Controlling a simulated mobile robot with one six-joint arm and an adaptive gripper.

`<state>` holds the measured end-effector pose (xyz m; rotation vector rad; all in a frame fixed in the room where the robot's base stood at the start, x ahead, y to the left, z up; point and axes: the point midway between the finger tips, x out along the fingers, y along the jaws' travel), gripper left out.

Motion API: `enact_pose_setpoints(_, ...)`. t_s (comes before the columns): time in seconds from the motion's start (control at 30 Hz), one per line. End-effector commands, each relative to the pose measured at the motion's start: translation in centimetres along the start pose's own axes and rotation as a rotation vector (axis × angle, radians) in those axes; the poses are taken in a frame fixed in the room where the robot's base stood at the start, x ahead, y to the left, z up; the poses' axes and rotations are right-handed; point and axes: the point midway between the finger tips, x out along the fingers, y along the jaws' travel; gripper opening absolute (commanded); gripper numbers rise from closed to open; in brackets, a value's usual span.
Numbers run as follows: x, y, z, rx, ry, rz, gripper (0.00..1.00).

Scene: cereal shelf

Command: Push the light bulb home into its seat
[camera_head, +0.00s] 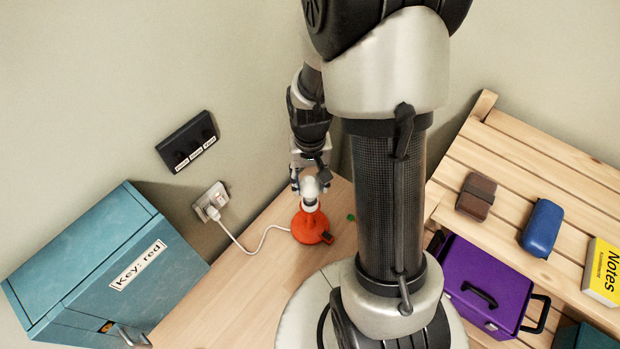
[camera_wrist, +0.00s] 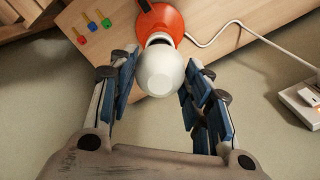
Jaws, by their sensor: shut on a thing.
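The white light bulb (camera_head: 310,188) stands over the orange lamp base (camera_head: 305,228) on the wooden table. In the wrist view the round bulb (camera_wrist: 161,72) lies between my blue-padded fingers, in front of the orange base (camera_wrist: 163,22). My gripper (camera_head: 310,184) reaches down from above and is shut on the bulb; its fingers also show in the wrist view (camera_wrist: 160,85). The bulb's lower end meets the base's neck, but I cannot tell how deep it sits in the seat. The bulb hides much of the seat.
A white cable (camera_head: 247,247) runs from the base to a wall socket (camera_head: 212,202). A teal cabinet labelled "Key: red" (camera_head: 110,265) stands left. Small coloured pieces (camera_wrist: 93,28) lie on the table. A slatted shelf (camera_head: 545,160) and purple box (camera_head: 487,290) are right.

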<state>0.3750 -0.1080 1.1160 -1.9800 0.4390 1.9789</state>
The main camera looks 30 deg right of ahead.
Motion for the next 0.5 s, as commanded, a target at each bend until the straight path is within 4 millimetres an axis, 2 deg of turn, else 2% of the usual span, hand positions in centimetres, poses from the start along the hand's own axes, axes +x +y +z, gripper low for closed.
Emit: enact_pose_setpoints(0.5, 1.2, 0.0, 0.0, 0.000, 0.000, 0.000, 0.12)
